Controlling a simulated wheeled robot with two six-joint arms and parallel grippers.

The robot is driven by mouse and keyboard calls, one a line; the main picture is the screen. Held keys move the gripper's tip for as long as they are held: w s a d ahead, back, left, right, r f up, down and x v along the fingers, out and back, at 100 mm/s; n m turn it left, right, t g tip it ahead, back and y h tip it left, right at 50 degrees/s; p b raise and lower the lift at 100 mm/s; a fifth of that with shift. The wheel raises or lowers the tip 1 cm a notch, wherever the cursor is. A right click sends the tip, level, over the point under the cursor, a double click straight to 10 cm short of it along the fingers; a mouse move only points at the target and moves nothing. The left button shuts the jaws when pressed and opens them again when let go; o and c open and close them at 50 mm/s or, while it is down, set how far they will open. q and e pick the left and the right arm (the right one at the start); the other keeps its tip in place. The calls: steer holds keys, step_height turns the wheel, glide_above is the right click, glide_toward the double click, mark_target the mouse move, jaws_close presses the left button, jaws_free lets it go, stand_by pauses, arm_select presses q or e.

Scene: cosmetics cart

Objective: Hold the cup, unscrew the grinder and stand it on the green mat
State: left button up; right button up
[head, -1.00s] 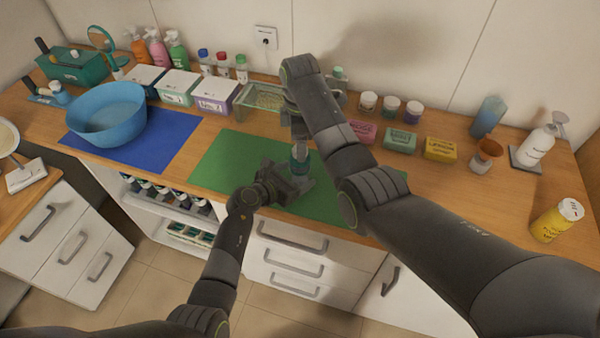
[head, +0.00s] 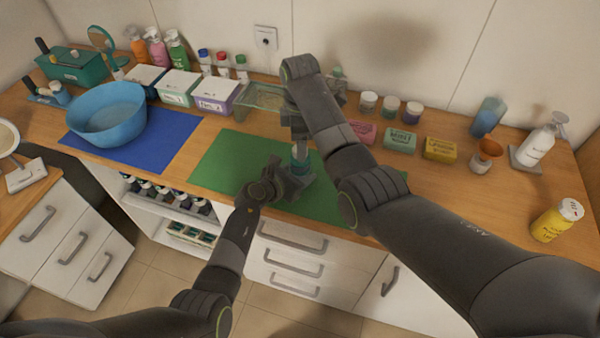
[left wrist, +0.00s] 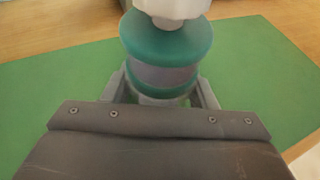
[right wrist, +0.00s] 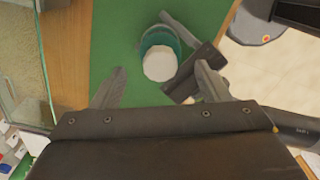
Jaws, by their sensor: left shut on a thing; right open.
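The cup (left wrist: 165,75), with a clear middle, teal bands and the grinder's white top (left wrist: 172,8) over a wide teal ring, stands upright over the green mat (head: 225,160). It also shows in the head view (head: 300,163), small and partly covered. My left gripper (left wrist: 160,95) is shut on the cup low on its body. My right gripper (right wrist: 160,72) is open and points down from above. Its fingers lie either side of the white top in the right wrist view, with no contact visible.
A blue bowl (head: 107,113) stands on a blue mat (head: 165,140) at left. Soap boxes (head: 400,139), jars (head: 391,103) and a glass tray (head: 262,97) line the back. The green mat's left part is clear.

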mark_target(300, 174)
arm_select(q)
steer(key=c, duration=0.5)
jaws_close()
arm_select(e)
steer(key=shift+c, duration=1)
steer(key=m, duration=0.4)
steer(key=shift+m, duration=0.4)
steer(key=m, duration=1.8)
steer(key=shift+m, duration=0.4)
steer(key=m, duration=0.4)
steer(key=shift+m, duration=0.3)
steer(key=m, duration=0.3)
steer(key=shift+f, duration=4)
